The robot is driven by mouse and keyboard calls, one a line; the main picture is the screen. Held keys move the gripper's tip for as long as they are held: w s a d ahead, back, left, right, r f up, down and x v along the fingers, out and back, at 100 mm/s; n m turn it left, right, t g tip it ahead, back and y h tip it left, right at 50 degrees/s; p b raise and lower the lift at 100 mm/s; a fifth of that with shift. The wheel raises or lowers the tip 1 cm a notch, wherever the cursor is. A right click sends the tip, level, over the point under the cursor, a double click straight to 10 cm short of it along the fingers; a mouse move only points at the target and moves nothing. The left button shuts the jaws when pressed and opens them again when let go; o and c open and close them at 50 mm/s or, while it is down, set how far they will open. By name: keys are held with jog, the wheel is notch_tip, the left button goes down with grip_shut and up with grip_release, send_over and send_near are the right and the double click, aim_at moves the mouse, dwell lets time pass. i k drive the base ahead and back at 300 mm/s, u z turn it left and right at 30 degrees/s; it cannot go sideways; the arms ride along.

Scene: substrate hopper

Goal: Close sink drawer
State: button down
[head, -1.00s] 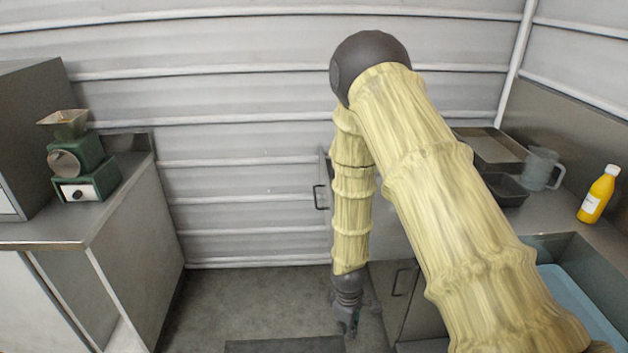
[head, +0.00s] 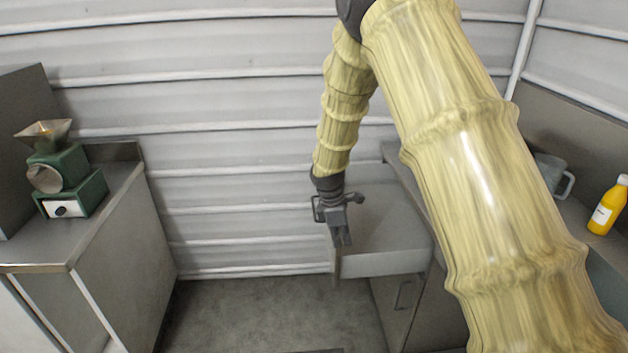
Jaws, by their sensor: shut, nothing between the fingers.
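The sink drawer (head: 385,265) is pulled out from the right-hand counter, toward the left. Its grey inside shows and looks empty. My gripper (head: 343,241) is shut and empty, pointing down at the drawer's front end. It overlaps the front panel in the picture; I cannot tell whether it touches it. My arm hides part of the drawer and counter.
A cupboard handle (head: 404,294) shows below the drawer. A grey jug (head: 553,177) and a yellow bottle (head: 608,205) stand on the right counter. A green grinder (head: 70,178) stands on the left counter. The floor (head: 265,315) between is clear.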

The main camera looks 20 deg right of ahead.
aim_at(389, 237)
jog(key=u, duration=0.05)
jog(key=i, duration=1.7)
